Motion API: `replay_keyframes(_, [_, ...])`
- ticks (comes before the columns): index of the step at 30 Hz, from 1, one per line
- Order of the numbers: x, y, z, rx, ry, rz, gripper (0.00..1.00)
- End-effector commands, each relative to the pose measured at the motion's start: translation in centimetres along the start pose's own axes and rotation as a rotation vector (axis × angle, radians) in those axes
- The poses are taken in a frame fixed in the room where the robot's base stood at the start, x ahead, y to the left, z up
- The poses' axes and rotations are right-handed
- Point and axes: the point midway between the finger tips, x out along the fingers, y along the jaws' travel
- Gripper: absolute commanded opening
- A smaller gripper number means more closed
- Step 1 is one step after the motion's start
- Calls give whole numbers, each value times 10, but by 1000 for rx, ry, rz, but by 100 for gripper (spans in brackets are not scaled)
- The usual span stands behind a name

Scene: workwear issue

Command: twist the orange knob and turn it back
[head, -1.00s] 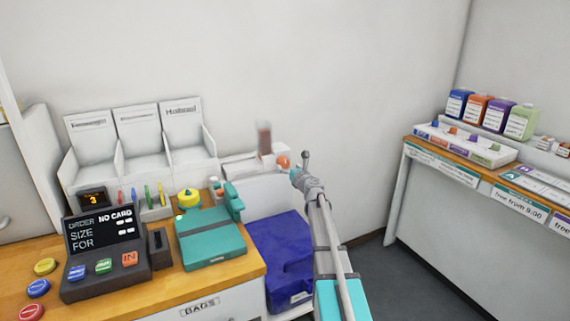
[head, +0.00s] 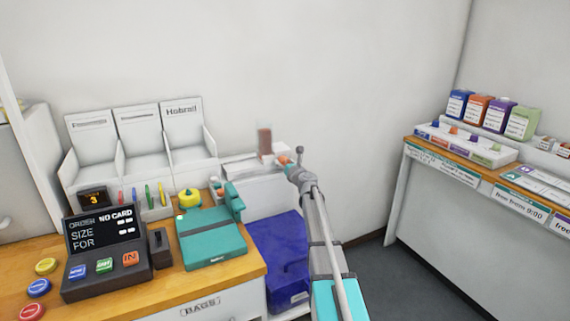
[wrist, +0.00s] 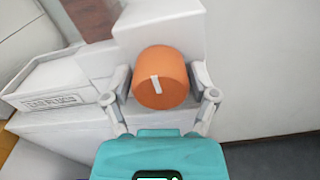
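The orange knob (wrist: 161,78) is a round cylinder with a white pointer line on its front face. In the wrist view the line stands near upright, leaning slightly. The knob is mounted on a white block (wrist: 158,32). My gripper (wrist: 161,84) is open, with one finger on each side of the knob and the knob between them. Whether either finger touches it is hard to tell. In the head view the knob (head: 283,160) shows only partly, behind my gripper (head: 290,167).
A clear tube with brown contents (head: 265,140) stands left of the knob. A blue bin (head: 279,255) sits below. The wooden counter (head: 130,312) with a teal scale-like device (head: 211,238) is left. A shelf counter (head: 470,168) stands right. Floor between is clear.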

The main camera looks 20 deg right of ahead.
Motion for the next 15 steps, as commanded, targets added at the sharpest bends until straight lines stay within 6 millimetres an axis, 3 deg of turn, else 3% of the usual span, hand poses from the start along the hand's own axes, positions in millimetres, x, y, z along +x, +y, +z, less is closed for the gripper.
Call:
replay_keyframes(1, [0, 0, 0, 0, 0, 0, 53])
replay_keyframes(7, [0, 0, 0, 0, 0, 0, 17])
replay_keyframes(15, [0, -1, 0, -18, 0, 0, 17])
